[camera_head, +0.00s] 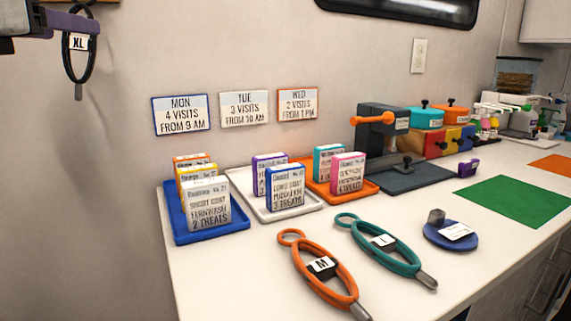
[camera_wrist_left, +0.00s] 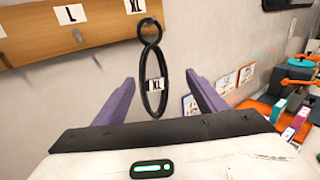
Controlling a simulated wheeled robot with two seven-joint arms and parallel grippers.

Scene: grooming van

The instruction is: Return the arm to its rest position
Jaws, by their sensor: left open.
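My left gripper (camera_head: 72,20) shows at the top left corner of the head view, with a purple finger beside the black XL loop (camera_head: 78,62). In the left wrist view my left gripper (camera_wrist_left: 161,84) is open, its two purple fingers spread apart. The black XL loop (camera_wrist_left: 154,98) appears between them and hangs upright from the wooden rail (camera_wrist_left: 85,35) under the XL label. The fingers do not close on it. The rest of my left arm is mostly out of frame. My right gripper is not in view.
The white counter (camera_head: 250,270) holds a blue tray (camera_head: 210,238), a white tray (camera_head: 290,213) and an orange tray (camera_head: 365,190) with cards. An orange M loop (camera_head: 290,258) and a teal L loop (camera_head: 360,240) lie in front. The wall beside the gripper is close.

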